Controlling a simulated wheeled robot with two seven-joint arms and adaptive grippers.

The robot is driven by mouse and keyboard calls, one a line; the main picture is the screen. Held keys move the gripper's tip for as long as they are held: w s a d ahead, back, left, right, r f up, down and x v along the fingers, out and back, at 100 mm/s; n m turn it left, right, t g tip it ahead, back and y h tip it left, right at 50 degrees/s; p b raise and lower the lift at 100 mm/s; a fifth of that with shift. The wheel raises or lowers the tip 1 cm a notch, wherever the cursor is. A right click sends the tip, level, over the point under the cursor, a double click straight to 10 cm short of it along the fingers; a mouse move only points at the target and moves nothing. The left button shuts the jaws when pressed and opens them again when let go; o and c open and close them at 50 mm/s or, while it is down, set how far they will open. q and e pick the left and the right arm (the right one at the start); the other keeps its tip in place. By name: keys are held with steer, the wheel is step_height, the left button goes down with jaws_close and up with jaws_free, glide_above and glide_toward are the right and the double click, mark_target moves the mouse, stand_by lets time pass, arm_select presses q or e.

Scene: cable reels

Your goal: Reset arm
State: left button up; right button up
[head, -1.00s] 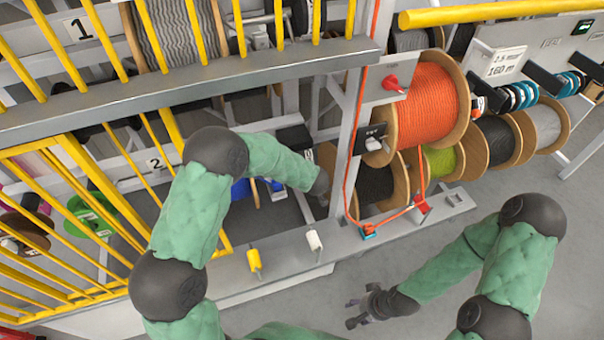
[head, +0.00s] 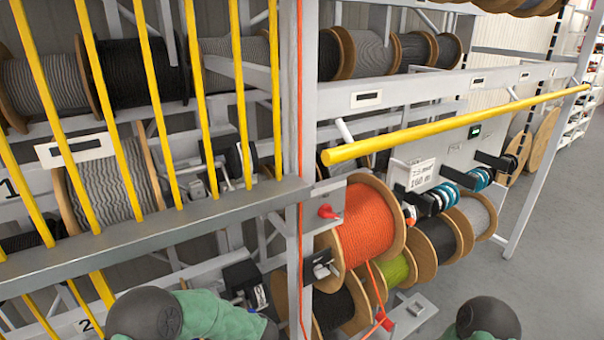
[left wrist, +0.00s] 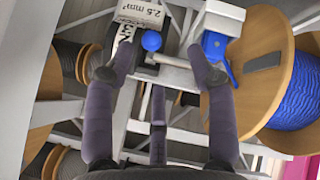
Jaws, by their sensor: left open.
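Beyond the fingertips are a blue round knob (left wrist: 151,41), a metal bar and a white label (left wrist: 138,14) reading 2.5 mm². In the head view only part of my green-sleeved left arm (head: 215,315) shows at the bottom edge, and its gripper is hidden. My right gripper is out of the picture.
A wooden reel of orange cable (head: 365,228) stands right of the rack post. A yellow rail (head: 450,125) sticks out above it, and yellow bars (head: 150,100) stand at left. A blue cable reel (left wrist: 300,100) is close to my left gripper's right finger. Open floor (head: 545,250) lies at right.

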arm_select(q)
steer(key=s+f+m+g+h, duration=0.3)
steer(key=s+f+m, duration=0.3)
steer(key=s+f, duration=0.8)
steer(key=s+d+f+m+g+h, duration=0.2)
steer(key=s, duration=0.7)
steer(key=s+d+f+m+g+h, duration=0.2)
steer(key=s+d+g, duration=0.1)
steer(key=s, duration=0.7)
step_height(320, 180, down, 16)
steer(key=w+d+m+b, duration=0.1)
steer(key=w+b, duration=0.1)
steer(key=b, duration=1.6)
steer(key=shift+d+m+t, duration=0.3)
steer(key=shift+t, duration=0.1)
